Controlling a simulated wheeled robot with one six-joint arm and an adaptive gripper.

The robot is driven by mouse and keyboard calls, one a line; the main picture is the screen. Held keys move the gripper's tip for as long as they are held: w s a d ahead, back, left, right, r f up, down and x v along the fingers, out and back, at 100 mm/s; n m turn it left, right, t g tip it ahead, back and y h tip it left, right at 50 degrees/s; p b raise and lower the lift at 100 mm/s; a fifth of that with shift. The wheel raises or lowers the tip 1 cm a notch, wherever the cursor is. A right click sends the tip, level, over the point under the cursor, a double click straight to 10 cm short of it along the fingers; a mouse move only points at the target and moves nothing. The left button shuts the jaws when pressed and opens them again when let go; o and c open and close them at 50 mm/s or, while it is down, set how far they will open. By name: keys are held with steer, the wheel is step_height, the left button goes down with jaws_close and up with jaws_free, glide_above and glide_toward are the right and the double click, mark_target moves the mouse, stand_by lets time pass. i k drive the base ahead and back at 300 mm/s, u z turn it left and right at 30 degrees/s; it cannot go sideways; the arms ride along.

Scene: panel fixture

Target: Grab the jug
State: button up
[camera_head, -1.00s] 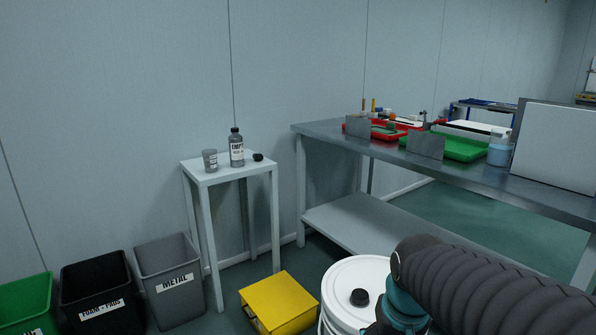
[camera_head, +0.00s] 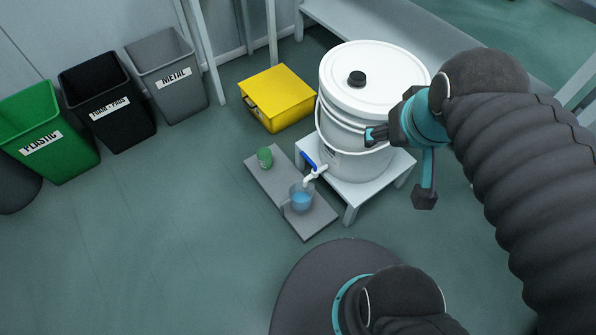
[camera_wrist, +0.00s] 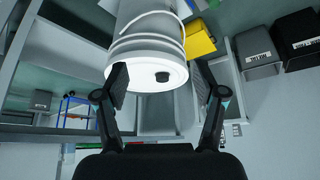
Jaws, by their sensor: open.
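A clear jug (camera_head: 301,198) with blue liquid in it stands on a grey board on the floor in the head view, below the white tap of a large white bucket. My gripper (camera_head: 401,166) is open and empty in the head view, beside the right part of the bucket and up and to the right of the jug. In the wrist view, my gripper's two fingers (camera_wrist: 160,82) are spread apart, with the white bucket seen between and beyond them. I cannot see the jug in the wrist view.
The white bucket (camera_head: 340,112) with a black cap stands on a low white stool (camera_head: 352,190). A green item (camera_head: 265,157) lies on the grey board (camera_head: 268,182). A yellow box (camera_head: 277,97) and several bins (camera_head: 168,75) stand behind. The floor left of the board is clear.

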mark_target(300, 199)
steer(key=z, duration=3)
steer(key=k, duration=2.7)
steer(key=u, duration=1.75)
